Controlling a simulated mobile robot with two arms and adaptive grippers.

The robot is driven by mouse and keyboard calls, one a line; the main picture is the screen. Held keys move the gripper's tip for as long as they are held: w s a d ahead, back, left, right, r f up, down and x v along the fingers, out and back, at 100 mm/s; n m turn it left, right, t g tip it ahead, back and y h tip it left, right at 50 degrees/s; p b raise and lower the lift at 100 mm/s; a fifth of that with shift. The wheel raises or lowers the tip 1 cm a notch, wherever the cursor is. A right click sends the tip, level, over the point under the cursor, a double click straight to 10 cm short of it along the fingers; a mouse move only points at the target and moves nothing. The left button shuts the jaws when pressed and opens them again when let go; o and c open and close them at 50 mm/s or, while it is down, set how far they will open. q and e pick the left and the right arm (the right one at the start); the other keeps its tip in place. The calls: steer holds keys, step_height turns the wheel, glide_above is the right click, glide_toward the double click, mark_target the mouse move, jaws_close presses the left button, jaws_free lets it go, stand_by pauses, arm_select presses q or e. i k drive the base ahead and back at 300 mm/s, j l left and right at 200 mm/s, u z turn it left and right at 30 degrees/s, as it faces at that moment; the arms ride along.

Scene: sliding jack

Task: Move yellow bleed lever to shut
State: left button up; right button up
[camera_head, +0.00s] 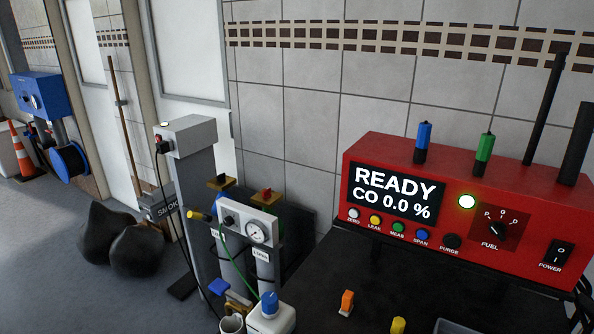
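A small yellow-tipped lever (196,215) sticks out to the left of a light grey gauge panel (232,228), left of centre and low in the head view. It lies roughly level. The panel carries a black knob (228,220) and a round white gauge (257,232). No open or shut marking on the lever can be read. Neither of my grippers is in view.
A red analyser (450,245) reading READY CO 0.0 % stands on a black cart top (350,270) at right. A blue-capped white bottle (271,315) is below the panel. A grey pedestal (187,200) stands behind it. Black bags (135,250) lie on the floor at left.

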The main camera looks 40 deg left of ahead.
mark_target(208, 218)
steer(key=u, duration=1.95)
steer(key=i+j+z, duration=0.15)
steer(key=z, duration=0.3)
steer(key=i+j+z, duration=0.1)
steer(key=z, duration=0.3)
steer(key=j+z, duration=0.3)
steer(key=z, duration=0.15)
steer(key=i+j+z, duration=0.1)
steer(key=j+z, duration=0.15)
steer(key=z, duration=0.2)
